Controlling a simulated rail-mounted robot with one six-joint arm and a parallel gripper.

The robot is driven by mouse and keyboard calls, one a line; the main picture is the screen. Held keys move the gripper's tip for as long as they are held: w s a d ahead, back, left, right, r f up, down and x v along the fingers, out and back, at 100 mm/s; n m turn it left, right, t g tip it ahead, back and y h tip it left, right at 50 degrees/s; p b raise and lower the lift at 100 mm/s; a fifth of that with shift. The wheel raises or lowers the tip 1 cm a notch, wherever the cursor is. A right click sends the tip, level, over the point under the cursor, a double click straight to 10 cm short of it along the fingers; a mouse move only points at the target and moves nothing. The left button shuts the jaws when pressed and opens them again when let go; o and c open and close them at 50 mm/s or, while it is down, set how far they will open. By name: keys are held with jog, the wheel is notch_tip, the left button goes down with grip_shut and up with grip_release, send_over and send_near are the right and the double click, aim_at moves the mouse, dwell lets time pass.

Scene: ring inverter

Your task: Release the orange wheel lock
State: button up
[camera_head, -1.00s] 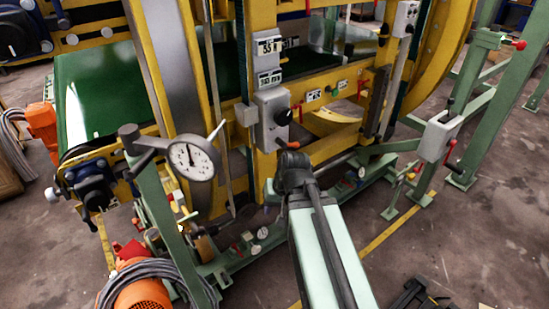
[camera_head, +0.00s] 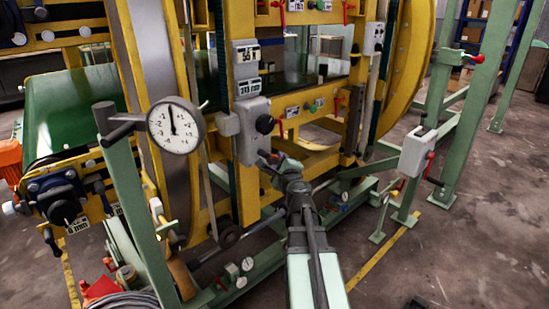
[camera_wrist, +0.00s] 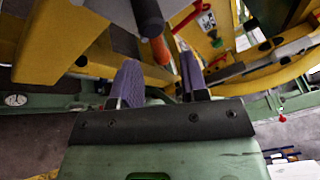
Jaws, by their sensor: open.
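An orange handle (camera_wrist: 160,50) shows in the wrist view, just beyond and between my finger tips, below a dark grey cylinder (camera_wrist: 147,17). I cannot tell for sure that this is the wheel lock. In the head view, a red-orange lever (camera_head: 281,128) hangs beside the black knob (camera_head: 265,124) of a grey control box (camera_head: 252,140) on the yellow post. My gripper (camera_head: 268,158) is just below that box, partly hidden by my own arm. In the wrist view, my gripper (camera_wrist: 160,80) is open, with its two purple-grey fingers apart and nothing clearly between them.
A round dial gauge (camera_head: 175,125) on a green post stands to the left. A yellow ring (camera_head: 412,65) and a grey box with a red lever (camera_head: 417,152) are to the right. Other red and green levers (camera_head: 313,105) sit on the yellow crossbeam.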

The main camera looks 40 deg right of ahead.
aim_at(276, 156)
jog(key=x, duration=0.3)
jog(key=shift+w+d, duration=0.1)
jog(key=shift+w, duration=0.25)
jog(key=shift+c, duration=0.3)
grip_shut()
jog(key=shift+r+n, duration=0.2)
jog(key=shift+n, duration=0.4)
jog(key=shift+o, duration=0.3)
grip_release()
jog(key=shift+s, duration=0.1)
